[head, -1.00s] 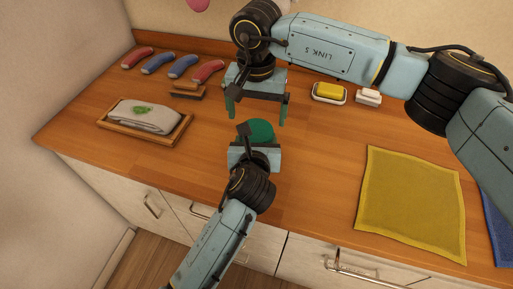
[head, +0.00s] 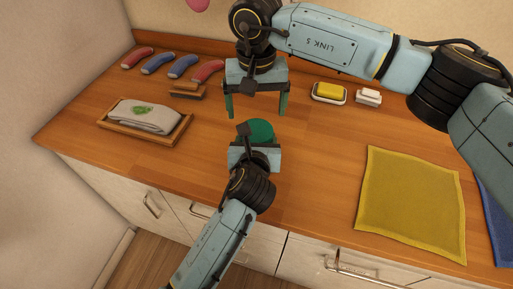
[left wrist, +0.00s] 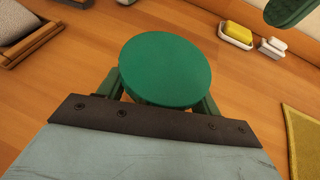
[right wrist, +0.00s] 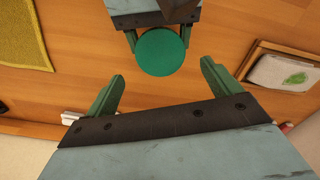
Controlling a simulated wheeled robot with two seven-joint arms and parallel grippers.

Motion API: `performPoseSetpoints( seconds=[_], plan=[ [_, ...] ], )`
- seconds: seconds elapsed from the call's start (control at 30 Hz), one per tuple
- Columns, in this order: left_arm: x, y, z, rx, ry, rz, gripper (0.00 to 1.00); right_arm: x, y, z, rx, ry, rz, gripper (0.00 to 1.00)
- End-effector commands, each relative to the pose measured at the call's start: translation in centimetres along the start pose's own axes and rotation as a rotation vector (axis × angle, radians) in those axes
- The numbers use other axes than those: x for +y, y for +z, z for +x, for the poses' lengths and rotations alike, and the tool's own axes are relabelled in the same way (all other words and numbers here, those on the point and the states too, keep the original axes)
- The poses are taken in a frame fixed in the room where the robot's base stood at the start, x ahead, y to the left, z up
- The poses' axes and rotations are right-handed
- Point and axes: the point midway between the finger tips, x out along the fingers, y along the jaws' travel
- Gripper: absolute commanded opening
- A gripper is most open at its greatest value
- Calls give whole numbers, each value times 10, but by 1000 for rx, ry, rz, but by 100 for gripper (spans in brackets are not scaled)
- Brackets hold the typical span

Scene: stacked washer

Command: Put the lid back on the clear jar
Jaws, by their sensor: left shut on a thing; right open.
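The green round lid (head: 261,130) lies flat over the fingers of my left gripper (head: 255,140). In the left wrist view the lid (left wrist: 165,69) covers the fingertips, and in the right wrist view it (right wrist: 160,52) shows as a full disc. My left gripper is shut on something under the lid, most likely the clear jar. The jar's body is hidden, and I see no jar elsewhere. Whether the lid is seated cannot be told. My right gripper (head: 257,108) is open and empty, beyond the lid and apart from it, with bare counter between its fingers.
A wooden tray (head: 172,139) with a folded grey cloth is at left. A brush (head: 187,91) and several red and blue rolled items are behind it. A yellow sponge (head: 330,90) in a dish, a white soap (head: 368,97) and a yellow cloth (head: 410,205) are at right.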

Motion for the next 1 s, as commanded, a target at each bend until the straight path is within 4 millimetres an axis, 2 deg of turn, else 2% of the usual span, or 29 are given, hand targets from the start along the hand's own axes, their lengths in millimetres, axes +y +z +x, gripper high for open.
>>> performPoseSetpoints(
  seconds=[0.1,0.33,0.5,0.77,1.0],
  plan=[
    [0,-1,0,2,0,0,1,0,1,22,-4,0,1,90],
    [0,-1,0,2,0,0,1,0,1,52,-3,0,0,90],
    [0,-1,0,2,0,0,1,0,0,61,0,-1,-1,90],
    [0,-1,0,2,0,0,1,0,0,62,0,0,0,90],
    [0,-1,0,2,0,0,1,0,0,62,0,0,0,61]
  ],
)
